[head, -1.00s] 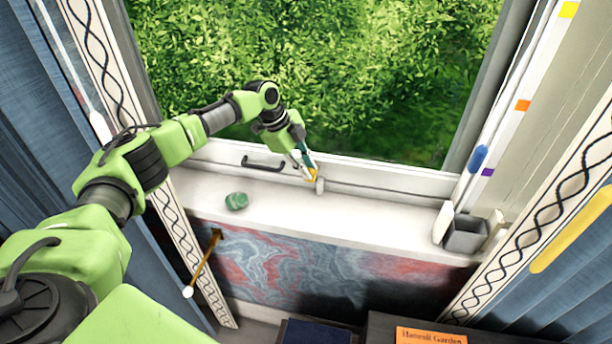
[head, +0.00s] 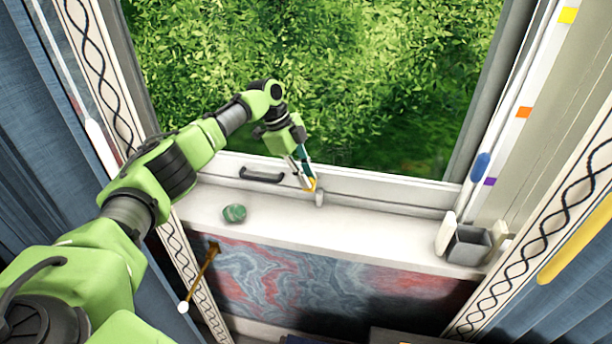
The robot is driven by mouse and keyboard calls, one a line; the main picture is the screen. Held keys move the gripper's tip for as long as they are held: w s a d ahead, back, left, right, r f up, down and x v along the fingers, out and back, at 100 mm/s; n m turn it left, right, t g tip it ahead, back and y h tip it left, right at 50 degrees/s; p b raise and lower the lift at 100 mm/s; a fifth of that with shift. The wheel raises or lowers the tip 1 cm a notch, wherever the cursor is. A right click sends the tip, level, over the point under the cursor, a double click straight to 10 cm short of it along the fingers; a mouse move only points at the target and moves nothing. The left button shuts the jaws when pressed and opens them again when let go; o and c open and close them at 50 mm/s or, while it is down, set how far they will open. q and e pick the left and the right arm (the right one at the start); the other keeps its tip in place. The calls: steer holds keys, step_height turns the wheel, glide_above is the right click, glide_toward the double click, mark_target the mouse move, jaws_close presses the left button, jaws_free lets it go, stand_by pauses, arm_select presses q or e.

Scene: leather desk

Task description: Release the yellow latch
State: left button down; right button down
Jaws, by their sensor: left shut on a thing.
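The yellow latch (head: 311,184) is a small yellow piece at the bottom rail of the window, just left of a short pale post (head: 320,197). My left gripper (head: 306,182) reaches it from above, fingers pointing down, and is shut on the latch. The fingers hide part of the latch. My right gripper is not in view.
A black handle (head: 262,174) is on the window rail left of the latch. A green striped stone (head: 234,213) lies on the white sill (head: 350,232). A grey cup (head: 468,245) stands at the sill's right end. The middle of the sill is clear.

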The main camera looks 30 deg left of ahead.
arm_select(q)
steer(key=c, duration=2)
jaws_free()
steer(key=shift+a, duration=0.1)
steer(key=shift+o, duration=0.2)
steer(key=v, duration=1.2)
steer(key=shift+w, duration=0.1)
